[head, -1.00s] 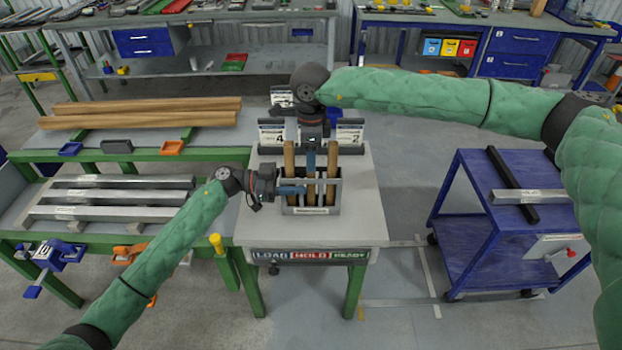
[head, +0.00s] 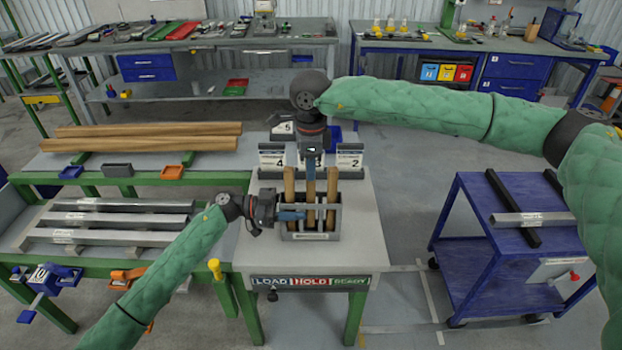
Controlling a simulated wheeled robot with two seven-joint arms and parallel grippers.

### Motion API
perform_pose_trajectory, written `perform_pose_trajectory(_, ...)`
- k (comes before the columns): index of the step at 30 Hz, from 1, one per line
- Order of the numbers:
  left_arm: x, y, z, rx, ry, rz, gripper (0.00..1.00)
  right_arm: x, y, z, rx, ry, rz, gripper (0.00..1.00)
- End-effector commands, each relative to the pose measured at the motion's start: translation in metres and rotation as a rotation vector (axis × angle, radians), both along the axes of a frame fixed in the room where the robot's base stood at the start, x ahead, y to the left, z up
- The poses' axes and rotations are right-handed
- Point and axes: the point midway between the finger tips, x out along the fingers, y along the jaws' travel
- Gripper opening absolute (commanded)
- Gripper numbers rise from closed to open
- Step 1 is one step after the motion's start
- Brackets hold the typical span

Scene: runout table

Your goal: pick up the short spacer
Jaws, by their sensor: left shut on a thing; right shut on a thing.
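A grey metal rack (head: 312,236) stands on the light table and holds upright wooden spacers. The left spacer (head: 289,185) and the right spacer (head: 332,187) stand free of my grippers. The middle one, the short spacer (head: 310,203), has its top hidden by the blue fingers of my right gripper (head: 311,176). That gripper points straight down from above, shut on it. The lower end is behind the rack front, so its height there cannot be told. My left gripper (head: 292,215) comes in level from the left and is shut on the rack's left side.
Number cards (head: 271,160) stand behind the rack. The table's front edge carries a LOAD, HOLD, READY strip (head: 310,282). A green bench (head: 130,165) with wood and metal bars is at left. A blue cart (head: 480,215) stands at right, with clear floor between.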

Motion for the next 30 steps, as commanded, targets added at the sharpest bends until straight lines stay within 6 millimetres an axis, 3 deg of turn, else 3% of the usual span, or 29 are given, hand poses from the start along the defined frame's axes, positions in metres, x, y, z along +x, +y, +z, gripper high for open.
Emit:
perform_pose_trajectory(9, 0.0, 0.0, -0.001, 0.0, 0.0, 0.0, 0.18, 0.0, 0.0, 0.08, 0.001, -0.002, 0.0, 0.0)
perform_pose_trajectory(15, 0.0, 0.0, -0.001, 0.0, 0.0, 0.0, 0.18, 0.0, 0.0, 0.116, 0.001, -0.001, 0.0, 0.0)
perform_pose_trajectory(21, 0.0, 0.0, -0.001, 0.0, 0.0, 0.0, 0.18, 0.0, 0.0, 0.134, 0.0, 0.0, 0.0, 0.0)
perform_pose_trajectory(30, 0.0, 0.0, 0.0, 0.0, 0.0, 0.0, 0.18, 0.0, 0.0, 0.139, 0.0, 0.0, 0.001, 0.0)
